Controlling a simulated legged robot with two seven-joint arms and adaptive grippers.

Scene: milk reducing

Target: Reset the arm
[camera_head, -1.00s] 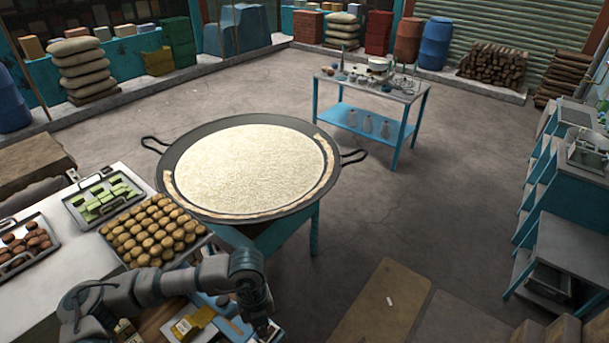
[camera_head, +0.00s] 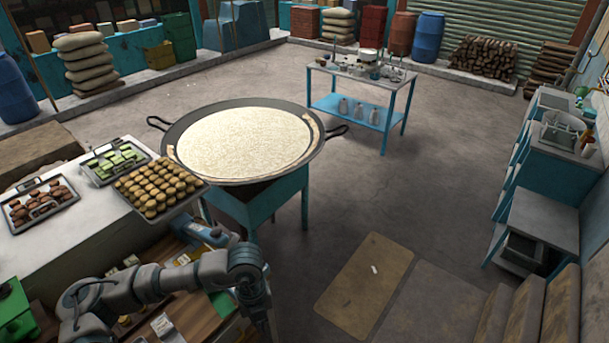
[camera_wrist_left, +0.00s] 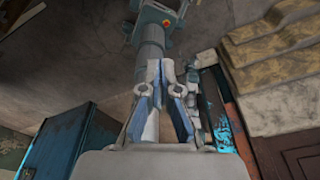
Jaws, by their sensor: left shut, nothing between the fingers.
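My left arm comes in from the lower left of the head view and bends down at the wrist. Its gripper (camera_head: 262,328) is at the bottom edge, partly cut off, beside the right end of the counter. In the left wrist view the two fingers (camera_wrist_left: 167,68) come together and are shut, with nothing held between them. My right gripper is in neither view.
A wide pan (camera_head: 318,142) of creamy white contents (camera_head: 245,140) stands on a teal stand (camera_head: 290,190) beyond my arm. Trays of sweets lie on the white counter (camera_head: 90,245) at left. Open floor (camera_head: 400,190) lies to the right.

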